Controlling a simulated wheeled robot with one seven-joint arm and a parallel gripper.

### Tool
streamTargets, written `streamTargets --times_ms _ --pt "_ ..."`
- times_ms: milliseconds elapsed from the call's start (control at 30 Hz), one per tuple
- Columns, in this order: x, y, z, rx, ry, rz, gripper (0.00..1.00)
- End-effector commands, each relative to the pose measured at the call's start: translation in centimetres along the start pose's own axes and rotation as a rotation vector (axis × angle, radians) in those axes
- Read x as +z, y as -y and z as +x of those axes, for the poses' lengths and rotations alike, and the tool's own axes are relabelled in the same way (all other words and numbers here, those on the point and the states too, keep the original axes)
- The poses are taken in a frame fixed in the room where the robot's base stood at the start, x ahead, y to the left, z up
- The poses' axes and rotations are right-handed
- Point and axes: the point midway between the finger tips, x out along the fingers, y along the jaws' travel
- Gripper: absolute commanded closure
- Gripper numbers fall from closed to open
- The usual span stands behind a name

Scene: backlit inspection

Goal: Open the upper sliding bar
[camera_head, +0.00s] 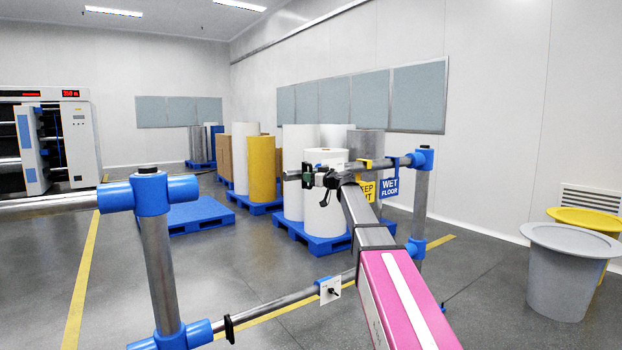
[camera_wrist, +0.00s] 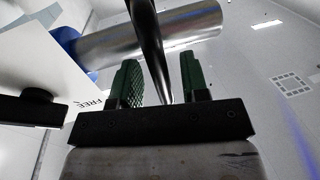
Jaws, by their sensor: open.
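The upper sliding bar (camera_head: 292,175) is a silver tube at the right post's height, partly hidden behind my gripper. Its left end stands free, with a gap to the blue joint of the left post (camera_head: 155,260). In the wrist view the tube (camera_wrist: 165,40) crosses the top and ends at the right. My gripper (camera_head: 312,174) is at the bar, its green fingers open in the wrist view (camera_wrist: 158,78). A dark rod (camera_wrist: 148,40) stands between the fingers; contact cannot be told. A white plate (camera_wrist: 45,65) marked "FREE" is at the left.
A lower bar (camera_head: 285,304) with a white plate (camera_head: 330,290) joins the left post to the right post (camera_head: 421,200). Yellow and blue signs (camera_head: 390,185) hang near the right post. A grey bin (camera_head: 566,270) stands at right. Rolls on blue pallets stand behind.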

Motion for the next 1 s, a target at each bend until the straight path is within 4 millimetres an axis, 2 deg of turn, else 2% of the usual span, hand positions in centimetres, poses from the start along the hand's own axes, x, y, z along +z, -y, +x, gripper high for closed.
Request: streamTargets --times_ms 267,300,367,400,433,633,900,1000 --pt "0.0 0.1 0.4 0.0 0.0 0.0 0.59" --pt "0.0 0.1 0.4 0.0 0.0 0.0 0.62" --pt "0.0 0.1 0.4 0.0 0.0 0.0 0.81" --pt "0.0 0.0 0.4 0.0 0.0 0.0 0.94" --pt "0.0 0.0 0.4 0.0 0.0 0.0 1.0" --pt "0.0 -0.4 0.3 0.001 0.001 0.0 1.0" --pt "0.0 -4.5 -0.4 0.002 0.001 0.001 1.0" --pt "0.0 -4.7 -0.5 0.001 0.001 0.001 1.0"
